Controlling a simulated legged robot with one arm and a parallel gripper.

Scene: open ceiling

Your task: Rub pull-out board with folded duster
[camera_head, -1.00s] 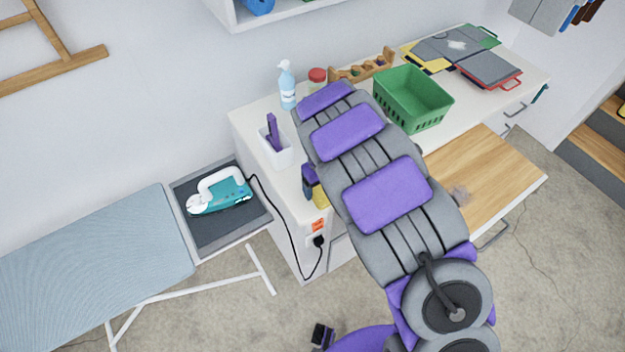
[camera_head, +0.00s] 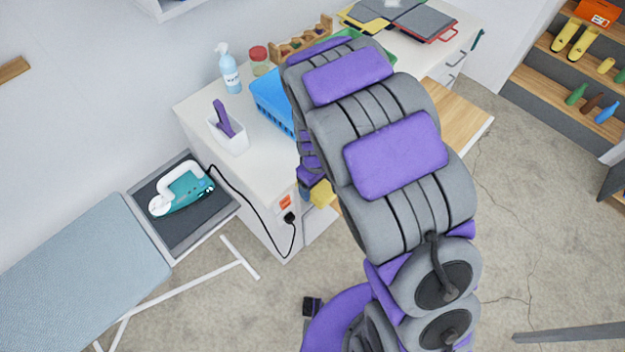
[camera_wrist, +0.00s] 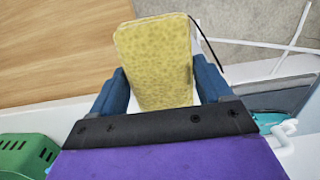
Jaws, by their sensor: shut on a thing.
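The folded duster (camera_wrist: 153,48) is a yellow, speckled, thick pad in the wrist view. My gripper (camera_wrist: 163,82) is shut on it, with a blue finger on each side. In the head view the duster (camera_head: 322,194) shows as a small yellow patch below my gripper (camera_head: 310,180), near the front of the white counter. The pull-out board (camera_head: 464,110) is pale wood and sticks out from the counter, partly hidden behind my arm. It also fills the upper left of the wrist view (camera_wrist: 55,45). The duster's far end overlaps the board's edge there; I cannot tell whether they touch.
The white counter (camera_head: 195,104) holds a blue basket (camera_head: 270,100), a spray bottle (camera_head: 229,70) and a white holder (camera_head: 230,135). An iron (camera_head: 182,190) with a black cord sits by the ironing board (camera_head: 85,260). Open floor (camera_head: 540,225) lies at right.

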